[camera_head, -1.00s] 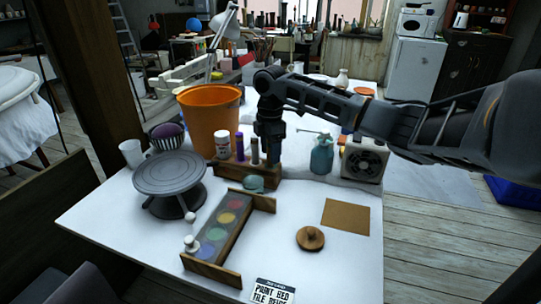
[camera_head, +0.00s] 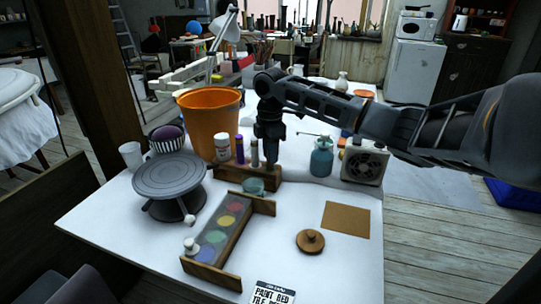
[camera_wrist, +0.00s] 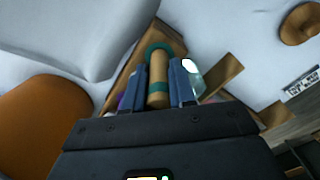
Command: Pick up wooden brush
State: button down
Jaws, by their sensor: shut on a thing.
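My gripper (camera_head: 270,163) points down at the wooden holder (camera_head: 262,175) on the white table. In the wrist view my gripper (camera_wrist: 160,82) has its two fingers on either side of a round wooden handle with teal bands, which I take for the wooden brush (camera_wrist: 158,92). The fingers are shut on it. The brush's far end is hidden, and in the head view my fingers cover most of it. It appears to be still at the holder.
Close by stand an orange bucket (camera_head: 208,120), a white-capped jar (camera_head: 222,148), a teal bottle (camera_head: 321,158) and a small fan box (camera_head: 364,160). A paint palette (camera_head: 222,232) and a banding wheel (camera_head: 170,178) are nearer.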

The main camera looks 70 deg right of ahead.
jog(key=shift+r, duration=0.4)
notch_tip(320, 180, up, 4)
jog(key=shift+f, duration=0.25)
jog(key=s+d+r, duration=0.2)
jog(key=s+r, duration=0.1)
jog(key=s, duration=0.2)
jog(key=s+d+r+b, duration=0.1)
jog(key=s+d+r, duration=0.2)
jog(key=s, duration=0.2)
jog(key=shift+s+r, duration=0.25)
jog(key=shift+r, duration=0.1)
